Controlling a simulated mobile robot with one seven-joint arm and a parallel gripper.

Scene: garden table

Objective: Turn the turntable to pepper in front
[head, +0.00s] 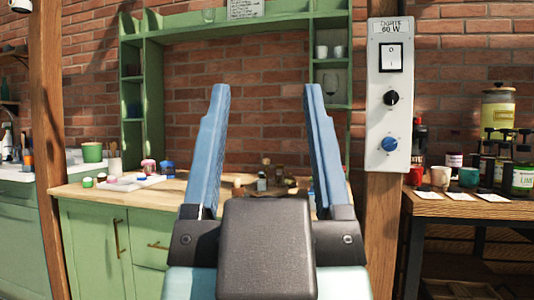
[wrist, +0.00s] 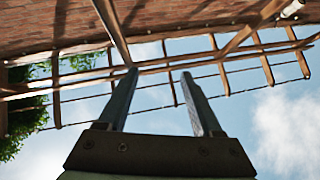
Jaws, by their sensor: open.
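My gripper (head: 266,88) is open and empty, its two blue fingers pointing up in front of the head camera. It also shows in the wrist view (wrist: 158,72), pointing toward the overhead beams and sky. Between the fingers in the head view, a group of small bottles and jars (head: 262,184) stands farther back on the wooden counter (head: 170,184). The turntable may be under this group, but my gripper hides part of it. I cannot tell which item is the pepper or which way it faces. The gripper appears well apart from the group.
A tray with small coloured pots (head: 128,183) and a green pot (head: 92,152) stand left. Wooden posts (head: 48,130) flank the counter; the right one carries a white switch panel (head: 390,95). A side table (head: 450,207) at right holds mugs and jars.

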